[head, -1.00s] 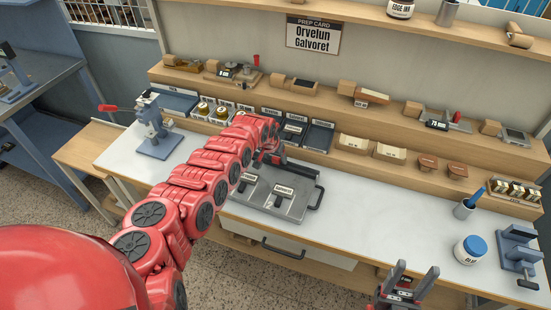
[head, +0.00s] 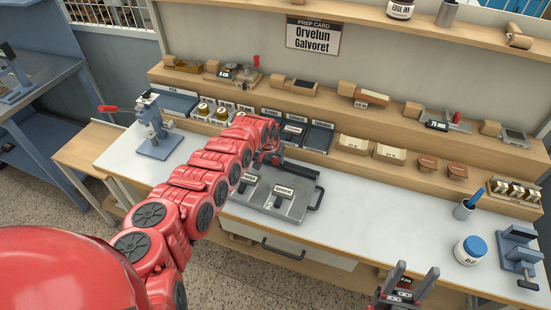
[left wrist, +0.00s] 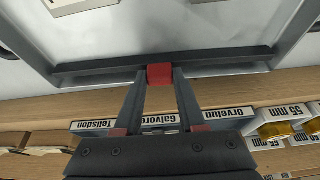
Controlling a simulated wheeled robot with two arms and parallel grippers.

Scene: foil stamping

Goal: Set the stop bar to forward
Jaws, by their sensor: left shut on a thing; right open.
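The stop bar (head: 300,168) is a dark bar across the back of a grey metal tray (head: 270,209) on the bench. In the left wrist view the bar (left wrist: 225,63) runs sideways, with a red tab (left wrist: 160,75) at its middle. My left gripper (head: 267,158) is at the bar, and its fingers (left wrist: 161,82) are shut on the red tab. In the head view my left arm covers the tray's left part and the tab. My right gripper (head: 408,272) is open and empty in front of the bench's front edge.
Small labelled pieces, one reading Galvoret (head: 284,190), lie in the tray. A tray handle (head: 317,198) sticks out at its right. Behind are stepped wooden shelves (head: 385,120) with blocks and tools. A blue-lidded jar (head: 470,249) stands right.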

